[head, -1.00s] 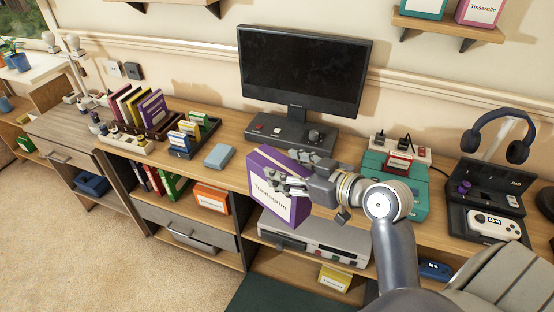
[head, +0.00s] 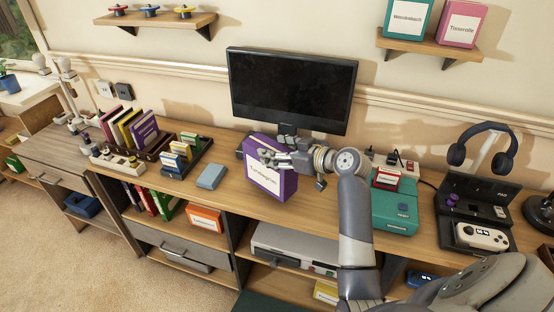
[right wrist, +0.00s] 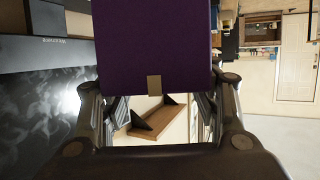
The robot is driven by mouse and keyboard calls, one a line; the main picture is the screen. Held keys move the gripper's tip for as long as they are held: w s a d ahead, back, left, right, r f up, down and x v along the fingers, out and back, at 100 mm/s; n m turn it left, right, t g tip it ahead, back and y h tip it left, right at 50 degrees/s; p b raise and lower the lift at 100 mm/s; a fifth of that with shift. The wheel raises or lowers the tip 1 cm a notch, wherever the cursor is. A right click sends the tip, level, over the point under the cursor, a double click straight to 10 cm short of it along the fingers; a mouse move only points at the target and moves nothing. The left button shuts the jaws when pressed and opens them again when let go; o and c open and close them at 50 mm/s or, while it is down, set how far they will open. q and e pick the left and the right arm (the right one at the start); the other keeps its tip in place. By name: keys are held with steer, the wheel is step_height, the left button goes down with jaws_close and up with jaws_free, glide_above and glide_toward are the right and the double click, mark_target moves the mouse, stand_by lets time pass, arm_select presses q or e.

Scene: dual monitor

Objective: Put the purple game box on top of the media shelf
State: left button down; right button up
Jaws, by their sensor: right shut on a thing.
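My right gripper (head: 280,158) is shut on the purple game box (head: 284,186), which has a white label on its front. The box is upright, in front of the monitor and over the desk; I cannot tell its exact clearance. In the right wrist view, the purple box (right wrist: 152,40) fills the top middle between the fingers. A wooden wall shelf (head: 430,44) at the upper right bears a teal box (head: 408,18) and a pink box (head: 462,24). Another wall shelf (head: 160,21) is at the upper left. I cannot tell which one is the media shelf. My left gripper is out of view.
The monitor (head: 292,88) stands behind the box. A teal console (head: 395,208) is right of my arm, with a headphone stand (head: 484,150) and handheld console (head: 482,236) beyond. A blue box (head: 211,176) and a rack of cases (head: 130,128) are to the left.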

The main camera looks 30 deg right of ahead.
steer(key=shift+a+f, duration=0.1)
steer(key=shift+f, duration=1.6)
steer(key=shift+f, duration=0.15)
steer(key=o, duration=1.5)
steer(key=shift+o, duration=0.2)
steer(key=shift+s, duration=0.1)
steer(key=v, duration=1.2)
steer(key=shift+r+b, duration=0.25)
steer(key=shift+b, duration=0.2)
